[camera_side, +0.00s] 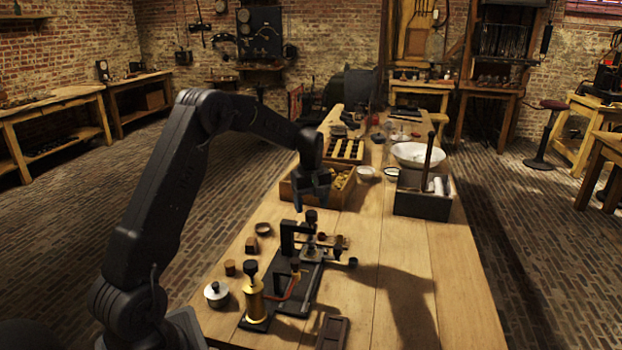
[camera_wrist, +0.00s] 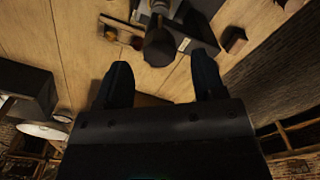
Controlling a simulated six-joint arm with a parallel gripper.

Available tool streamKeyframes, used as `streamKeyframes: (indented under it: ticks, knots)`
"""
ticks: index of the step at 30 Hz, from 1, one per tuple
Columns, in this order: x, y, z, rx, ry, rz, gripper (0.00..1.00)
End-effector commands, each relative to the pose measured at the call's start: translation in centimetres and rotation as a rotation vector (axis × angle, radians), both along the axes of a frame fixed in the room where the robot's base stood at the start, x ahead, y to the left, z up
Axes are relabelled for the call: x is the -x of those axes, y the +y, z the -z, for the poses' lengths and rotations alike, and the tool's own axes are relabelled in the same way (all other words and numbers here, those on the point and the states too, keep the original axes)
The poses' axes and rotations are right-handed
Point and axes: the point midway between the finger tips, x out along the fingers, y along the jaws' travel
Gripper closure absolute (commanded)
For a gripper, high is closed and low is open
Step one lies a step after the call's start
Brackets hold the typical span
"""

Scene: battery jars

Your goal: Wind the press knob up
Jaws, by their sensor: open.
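The press (camera_side: 290,238) is a dark upright frame on a black base plate (camera_side: 297,297), in the middle of the bench. Its black press knob (camera_side: 311,216) stands on top. In the wrist view the knob (camera_wrist: 160,46) is a dark round shape just beyond the fingertips, roughly centred between them. My gripper (camera_side: 312,203) points down right above the knob, with its fingers apart and nothing held. Both fingers also show in the wrist view (camera_wrist: 162,66). I cannot tell how far the press screw is wound.
A brass cylinder (camera_side: 254,304) with a black top and a white lidded jar (camera_side: 216,294) stand in front left. A wooden tray (camera_side: 290,193) is behind the press. A dark box (camera_side: 421,207) stands behind right. The bench (camera_side: 445,290) is clear at front right.

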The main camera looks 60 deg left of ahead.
Motion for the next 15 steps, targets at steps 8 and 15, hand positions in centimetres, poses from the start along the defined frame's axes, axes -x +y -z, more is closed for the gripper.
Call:
streamKeyframes:
  ticks: [8, 15]
  knots:
    - [-0.1, 0.1, -6.5, -0.003, -0.006, -0.001, 0.37]
    - [0.0, 0.0, -10.0, -0.002, -0.002, -0.001, 0.37]
